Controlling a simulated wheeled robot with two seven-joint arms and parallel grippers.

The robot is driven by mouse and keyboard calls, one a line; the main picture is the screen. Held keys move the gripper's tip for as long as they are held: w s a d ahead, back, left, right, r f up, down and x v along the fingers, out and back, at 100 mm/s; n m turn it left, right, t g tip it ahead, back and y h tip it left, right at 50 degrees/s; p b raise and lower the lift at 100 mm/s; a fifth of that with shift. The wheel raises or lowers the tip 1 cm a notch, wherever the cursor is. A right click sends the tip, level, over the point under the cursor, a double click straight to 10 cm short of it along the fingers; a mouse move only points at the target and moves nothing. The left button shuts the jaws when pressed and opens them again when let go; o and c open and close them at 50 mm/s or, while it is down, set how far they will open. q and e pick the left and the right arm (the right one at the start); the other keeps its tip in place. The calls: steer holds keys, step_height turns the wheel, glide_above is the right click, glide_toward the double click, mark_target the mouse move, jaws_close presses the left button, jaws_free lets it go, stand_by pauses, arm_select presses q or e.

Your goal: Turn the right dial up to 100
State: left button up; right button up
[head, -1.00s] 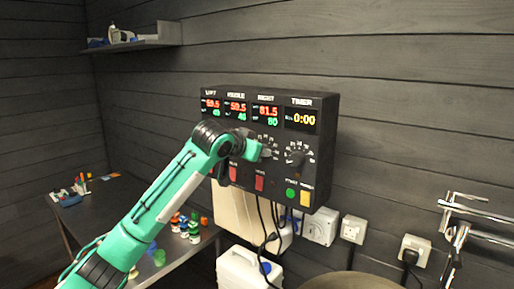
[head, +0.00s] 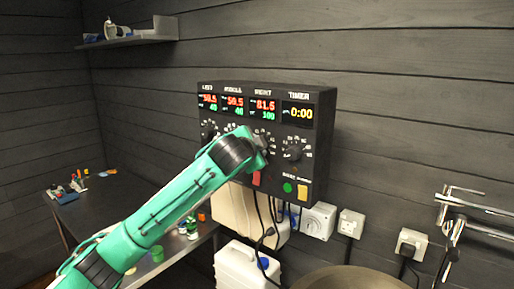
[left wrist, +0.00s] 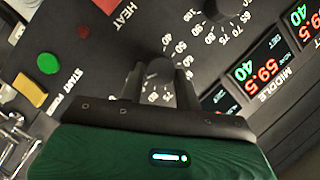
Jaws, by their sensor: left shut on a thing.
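The dark control box (head: 320,135) hangs on the wall with red and green displays along its top. The display under RIGHT (head: 264,109) reads about 81.6 in red and 100 in green. My left gripper (head: 260,145) is at the right dial, below that display, and mostly hides it in the head view. In the left wrist view the dark dial (left wrist: 159,74) sits between the two fingers of my left gripper (left wrist: 158,88), which are shut on it. Printed numbers up to 100 ring the dial. My right gripper is not in view.
The timer dial (head: 293,150) is just right of my left gripper. Below it are a green button (head: 288,188) and a yellow button (head: 303,192). A white jug (head: 240,268) stands below the box.

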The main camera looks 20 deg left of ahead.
arm_select(q)
steer(key=shift+f+m, duration=0.2)
steer(key=shift+m, duration=0.2)
steer(key=o, duration=1)
steer(key=shift+r, duration=0.1)
steer(key=b+v, duration=0.6)
steer(key=v, duration=0.7)
steer(key=shift+s, duration=0.4)
